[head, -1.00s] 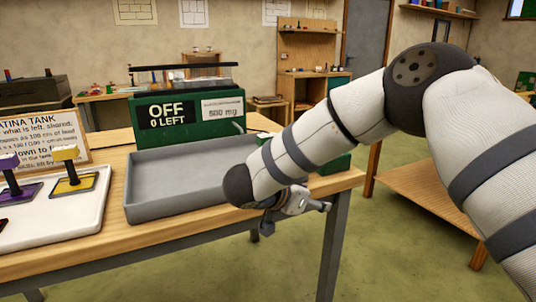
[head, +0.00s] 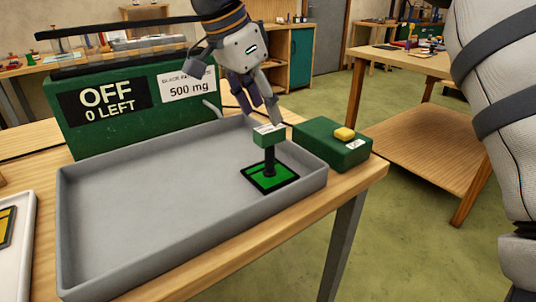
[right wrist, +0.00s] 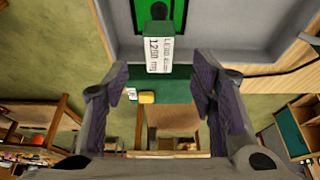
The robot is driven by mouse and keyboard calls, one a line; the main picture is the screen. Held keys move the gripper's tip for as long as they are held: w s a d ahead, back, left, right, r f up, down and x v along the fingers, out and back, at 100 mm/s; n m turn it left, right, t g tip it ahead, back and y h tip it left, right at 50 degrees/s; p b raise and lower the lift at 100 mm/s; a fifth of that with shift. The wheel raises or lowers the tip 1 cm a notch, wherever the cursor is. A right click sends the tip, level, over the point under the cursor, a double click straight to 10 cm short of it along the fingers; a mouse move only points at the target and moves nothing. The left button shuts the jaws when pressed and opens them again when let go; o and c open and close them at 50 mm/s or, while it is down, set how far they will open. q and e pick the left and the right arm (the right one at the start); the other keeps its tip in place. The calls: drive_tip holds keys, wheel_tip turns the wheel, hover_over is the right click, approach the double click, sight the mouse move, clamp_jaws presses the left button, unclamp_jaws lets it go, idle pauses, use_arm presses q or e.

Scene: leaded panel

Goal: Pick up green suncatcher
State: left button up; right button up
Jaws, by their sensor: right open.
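The green suncatcher (head: 268,178) stands upright in the right part of the grey tray (head: 120,225). It has a green pane in a black frame, a black post and a green block on top. My right gripper (head: 262,110) is open and empty, pointing down just above and behind that block. In the right wrist view, the open fingers (right wrist: 161,88) lie left and right, with the block's white label (right wrist: 158,55) reading 1250 mg ahead between them. The pane (right wrist: 178,18) shows at the top there. My left gripper is out of view.
A green box with a yellow button (head: 344,134) sits right of the tray near the table's edge. A green unit reading OFF, 0 LEFT (head: 130,115) stands behind the tray. A white tray (head: 18,235) is at left. Most of the grey tray is empty.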

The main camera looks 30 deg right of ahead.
sight(270, 127)
drive_tip(key=x, duration=0.5)
drive_tip(key=shift+s+d+f+p, duration=0.1)
drive_tip(key=shift+s+f+p, duration=0.1)
drive_tip(key=shift+f+p, duration=0.1)
drive_tip(key=shift+w+d+f, duration=0.1)
drive_tip(key=shift+d+f, duration=0.05)
drive_tip(key=shift+f, duration=0.2)
clamp_jaws()
